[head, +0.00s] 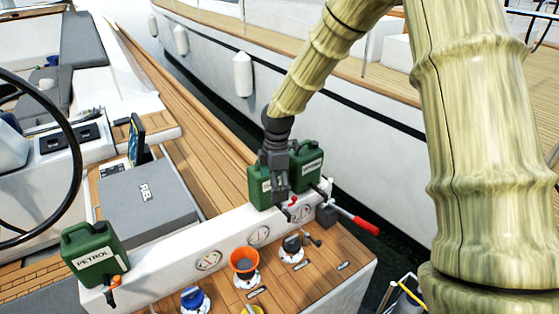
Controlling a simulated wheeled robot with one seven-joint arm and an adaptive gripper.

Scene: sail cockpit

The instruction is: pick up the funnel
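The orange funnel (243,258) stands upright, wide mouth up, on a round white-rimmed fitting in the wooden deck panel, at the lower middle of the head view. My gripper (282,196) points down, above and to the right of the funnel and clearly apart from it in the picture. It overlaps the green cans in this view. Whether its fingers are open or shut cannot be made out, and I see no object clearly held in it.
Two green cans (312,168) stand together behind my gripper. A red-handled lever (352,218) is to their right. A green petrol can (93,254) stands at left. A black cap (291,244) and a blue cap (193,299) flank the funnel. A grey fuel box (150,210) lies left.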

